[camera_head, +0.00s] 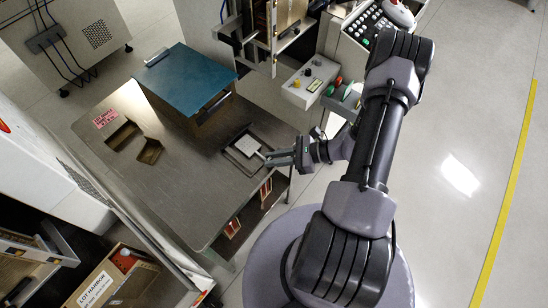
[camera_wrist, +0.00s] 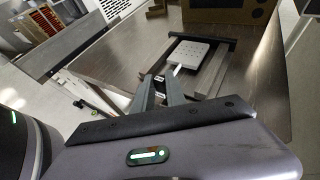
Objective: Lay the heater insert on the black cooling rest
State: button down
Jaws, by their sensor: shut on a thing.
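The heater insert is a pale square plate (camera_head: 247,145) with a thin handle; it also shows in the wrist view (camera_wrist: 191,53). My gripper (camera_head: 268,159) is shut on the handle at the table's right edge, and its fingers show in the wrist view (camera_wrist: 163,84). The black cooling rest (camera_head: 231,155) is a low dark frame on the table. The plate lies over or within this frame, roughly flat. I cannot tell whether it touches the rest. In the wrist view a dark bar (camera_wrist: 226,43) of the rest stands behind the plate.
The metal table (camera_head: 185,195) has two rectangular cutouts (camera_head: 149,151) on its left. A blue-topped block (camera_head: 187,78) stands at the back. A box of parts (camera_head: 113,280) is at lower left.

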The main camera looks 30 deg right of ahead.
jog(key=shift+f+b, duration=0.4)
jog(key=c, duration=1.3)
grip_release()
jog(key=p+v, duration=0.5)
jog(key=v, duration=1.2)
jog(key=w+a+r+n+g+h, duration=0.1)
jog(key=w+a+r+n+g, duration=0.1)
jog(key=a+r+n, duration=0.35)
jog(key=w+a+r+n+g+h, duration=0.2)
jog(key=a+r, duration=0.1)
jog(key=r, duration=0.5)
jog(key=w+a+r+n+g+h, duration=0.1)
jog(key=w+a+r+n+g, duration=0.25)
jog(key=r, duration=0.35)
jog(key=s+a+r+n+t+h, duration=0.1)
jog(key=s+a+r+n, duration=0.2)
jog(key=a+r, duration=0.1)
jog(key=s+a+r+n+t+h, duration=0.2)
jog(key=s+a+r+n, duration=0.1)
jog(key=a, duration=0.3)
jog(key=s+a+r+n+t+h, duration=0.1)
jog(key=s+a+r+n+t, duration=0.1)
jog(key=a+r, duration=0.3)
jog(key=shift+s+a+r+n+t+h, duration=0.1)
jog(key=shift+s+r+n+t+h, duration=0.25)
jog(key=shift+s+n, duration=0.55)
